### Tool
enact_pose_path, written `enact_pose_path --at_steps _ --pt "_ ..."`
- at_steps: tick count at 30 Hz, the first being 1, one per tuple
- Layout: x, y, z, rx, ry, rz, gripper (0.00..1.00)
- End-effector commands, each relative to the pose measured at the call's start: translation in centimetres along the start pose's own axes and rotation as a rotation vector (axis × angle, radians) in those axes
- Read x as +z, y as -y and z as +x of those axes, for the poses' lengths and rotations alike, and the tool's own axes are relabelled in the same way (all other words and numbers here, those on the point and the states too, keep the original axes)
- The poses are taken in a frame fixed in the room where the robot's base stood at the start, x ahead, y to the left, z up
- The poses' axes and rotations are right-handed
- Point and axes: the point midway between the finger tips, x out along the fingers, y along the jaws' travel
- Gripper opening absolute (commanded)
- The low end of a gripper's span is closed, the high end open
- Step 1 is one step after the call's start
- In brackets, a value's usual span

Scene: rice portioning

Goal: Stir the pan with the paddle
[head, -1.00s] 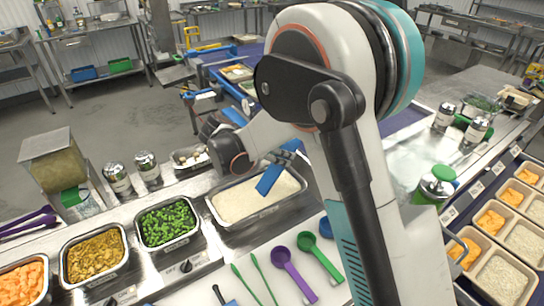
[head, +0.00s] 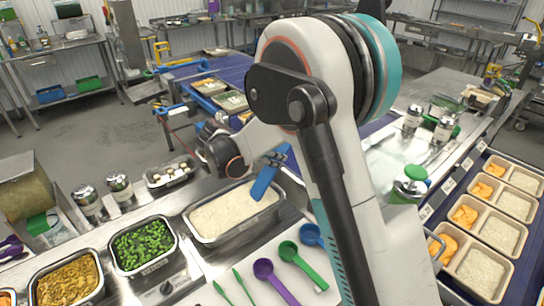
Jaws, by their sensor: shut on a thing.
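The pan (head: 205,239) is a steel rectangular pan of white rice (head: 225,213), set in the counter left of my arm in the head view. A blue paddle (head: 264,184) slants down into the pan's far right part, with its lower end at the rice. Whether it presses into the rice is hard to tell. My gripper (head: 277,158) is above the pan's far right edge, mostly hidden by my arm, and is shut on the paddle. My arm also covers part of the counter behind it.
Pans of peas (head: 143,245) and yellow-brown food (head: 68,284) are left of the rice. Purple (head: 272,278) and green (head: 300,262) scoops lie on a white board in front. Shakers (head: 120,187) stand behind. Portioned trays (head: 477,279) line the right.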

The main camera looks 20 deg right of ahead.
Motion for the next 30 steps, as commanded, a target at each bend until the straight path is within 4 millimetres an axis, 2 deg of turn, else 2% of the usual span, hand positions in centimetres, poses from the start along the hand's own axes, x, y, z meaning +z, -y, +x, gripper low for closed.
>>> enact_pose_path --at_steps 18,22,30 --pt "-3.3 0.0 -4.1 0.001 0.000 0.000 0.21" --pt "-2.9 0.0 -4.5 0.000 0.001 0.001 0.21" --pt "-0.9 0.0 -6.0 0.000 0.000 0.000 0.21"
